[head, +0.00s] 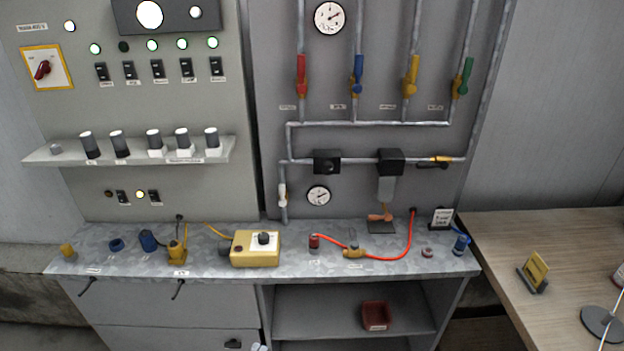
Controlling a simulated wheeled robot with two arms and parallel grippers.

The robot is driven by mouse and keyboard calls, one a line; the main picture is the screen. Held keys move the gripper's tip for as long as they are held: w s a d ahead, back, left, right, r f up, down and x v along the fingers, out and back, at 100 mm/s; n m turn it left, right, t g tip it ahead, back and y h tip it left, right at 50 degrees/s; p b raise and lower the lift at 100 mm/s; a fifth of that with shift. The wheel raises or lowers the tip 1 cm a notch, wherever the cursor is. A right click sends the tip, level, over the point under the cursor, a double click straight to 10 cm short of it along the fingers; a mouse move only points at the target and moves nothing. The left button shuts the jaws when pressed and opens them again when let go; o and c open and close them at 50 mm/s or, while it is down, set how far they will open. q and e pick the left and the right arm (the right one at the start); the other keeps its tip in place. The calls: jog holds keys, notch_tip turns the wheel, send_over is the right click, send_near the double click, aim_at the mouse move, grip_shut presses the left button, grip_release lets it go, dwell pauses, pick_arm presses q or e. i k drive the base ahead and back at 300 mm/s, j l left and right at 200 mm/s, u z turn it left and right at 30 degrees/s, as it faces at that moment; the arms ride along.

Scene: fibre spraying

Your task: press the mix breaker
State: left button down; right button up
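A row of several black breakers (157,69) sits on the grey panel at the upper left, each with a small white label below it. The labels are too small to read, so I cannot tell which one is the mix breaker. Round lamps sit above the breakers. The lamp above the second breaker from the left (130,70) is dark; the other lamps over the row are lit. Two more small black switches (122,196) are low on the same panel, the left with a dark lamp, the right with a lit one. Neither of my grippers is clearly in view.
The metal counter (210,263) holds a yellow control box (256,249), connectors and a red hose. Pipes with coloured valves stand right. A wooden table (500,240) is at right. A small pale shape shows at the bottom edge.

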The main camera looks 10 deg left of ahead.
aim_at(127, 68)
jog(key=u, duration=1.35)
